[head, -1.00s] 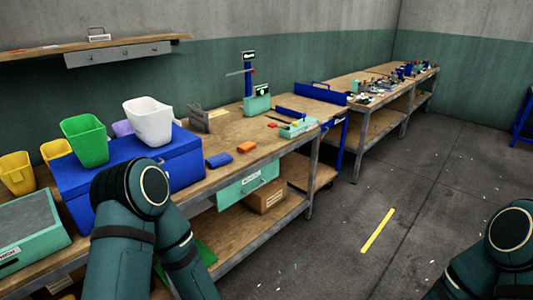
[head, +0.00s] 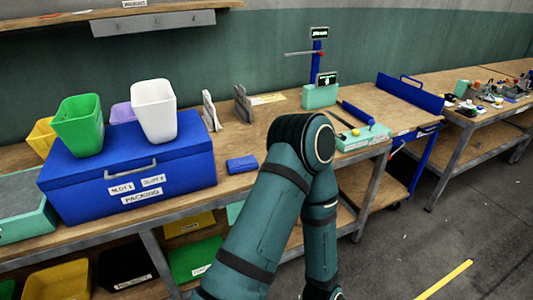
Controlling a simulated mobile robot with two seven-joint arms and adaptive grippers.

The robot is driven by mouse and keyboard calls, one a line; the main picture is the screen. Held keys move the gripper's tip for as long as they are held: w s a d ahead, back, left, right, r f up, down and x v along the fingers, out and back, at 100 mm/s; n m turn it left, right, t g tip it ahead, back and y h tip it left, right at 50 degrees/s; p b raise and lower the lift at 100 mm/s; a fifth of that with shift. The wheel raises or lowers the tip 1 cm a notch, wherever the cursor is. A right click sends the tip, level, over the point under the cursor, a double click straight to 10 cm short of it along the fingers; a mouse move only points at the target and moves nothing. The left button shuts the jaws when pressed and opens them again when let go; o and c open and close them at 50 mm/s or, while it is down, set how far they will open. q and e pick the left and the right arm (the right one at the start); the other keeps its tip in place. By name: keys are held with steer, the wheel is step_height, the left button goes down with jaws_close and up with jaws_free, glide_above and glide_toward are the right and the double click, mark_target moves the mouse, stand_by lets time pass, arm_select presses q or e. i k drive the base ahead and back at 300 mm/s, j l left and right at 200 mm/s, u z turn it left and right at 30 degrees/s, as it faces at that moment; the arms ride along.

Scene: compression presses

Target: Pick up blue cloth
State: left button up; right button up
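A small folded-looking blue item (head: 242,165), likely the blue cloth, lies flat on the wooden bench (head: 228,136) near its front edge. It is just right of the large blue packing box (head: 130,170). Neither of my grippers shows.
White (head: 154,110) and green (head: 80,125) bins stand on the packing box. A teal press (head: 320,96) and a teal tray (head: 362,137) are farther right. Lower shelves hold several bins. Open floor (head: 405,245) lies at right.

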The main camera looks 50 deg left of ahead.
mark_target(235, 165)
steer(key=i+l+u, duration=0.1)
steer(key=i+u, duration=0.4)
steer(key=i+l+u, duration=0.55)
steer(key=u, duration=0.3)
steer(key=i+l+u, duration=0.15)
steer(key=u, duration=0.3)
steer(key=i+l+u, duration=0.2)
steer(key=u, duration=0.2)
steer(key=l+u, duration=0.15)
steer(key=u, duration=0.3)
steer(key=i+l+u, duration=0.1)
steer(key=l+u, duration=0.15)
steer(key=u, duration=0.2)
steer(key=l+u, duration=0.2)
steer(key=u, duration=0.25)
